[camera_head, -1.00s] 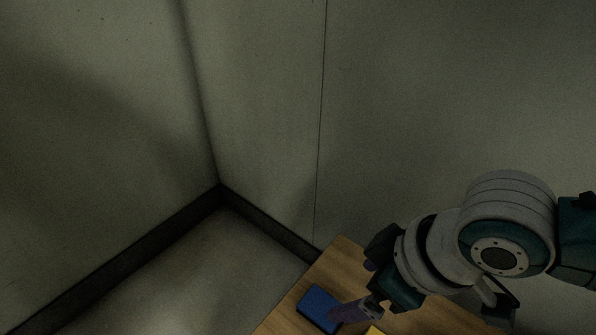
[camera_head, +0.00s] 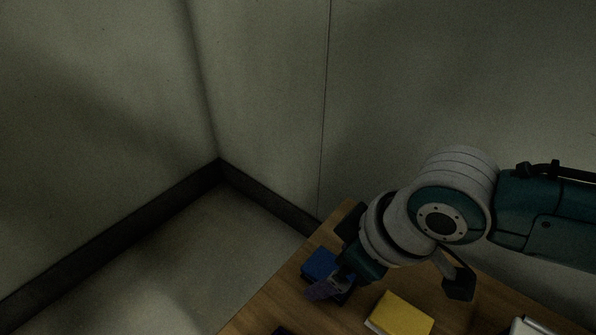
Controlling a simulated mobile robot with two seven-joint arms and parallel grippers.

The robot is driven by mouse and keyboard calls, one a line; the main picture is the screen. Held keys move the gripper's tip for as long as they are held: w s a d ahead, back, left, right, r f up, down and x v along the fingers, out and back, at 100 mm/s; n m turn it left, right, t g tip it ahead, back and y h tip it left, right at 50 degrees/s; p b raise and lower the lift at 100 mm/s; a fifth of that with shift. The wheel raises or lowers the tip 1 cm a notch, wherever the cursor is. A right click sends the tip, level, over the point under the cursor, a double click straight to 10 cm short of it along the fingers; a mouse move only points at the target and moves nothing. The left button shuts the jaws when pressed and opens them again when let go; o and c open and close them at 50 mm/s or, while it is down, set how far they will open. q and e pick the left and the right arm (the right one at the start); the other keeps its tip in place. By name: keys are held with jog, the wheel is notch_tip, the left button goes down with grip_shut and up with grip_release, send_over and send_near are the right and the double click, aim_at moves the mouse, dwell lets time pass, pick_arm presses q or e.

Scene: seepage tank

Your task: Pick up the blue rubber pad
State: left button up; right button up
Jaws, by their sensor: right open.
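The blue rubber pad (camera_head: 318,262) lies flat on the wooden table near its left edge. My right gripper (camera_head: 335,284) points down at the pad and covers its lower right part in the picture. The gripper is open. Whether its fingers touch the pad or hang just above it, I cannot tell. My left gripper does not show.
The wooden table (camera_head: 290,302) also bears a yellow block (camera_head: 400,315) just right of the gripper. A pale object (camera_head: 531,327) is cut off at the lower right, and a dark one (camera_head: 284,331) at the bottom edge. Walls stand close behind the table.

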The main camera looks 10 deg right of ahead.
jog(key=shift+c, duration=0.2)
jog(key=c, duration=1.2)
jog(key=shift+r, duration=0.15)
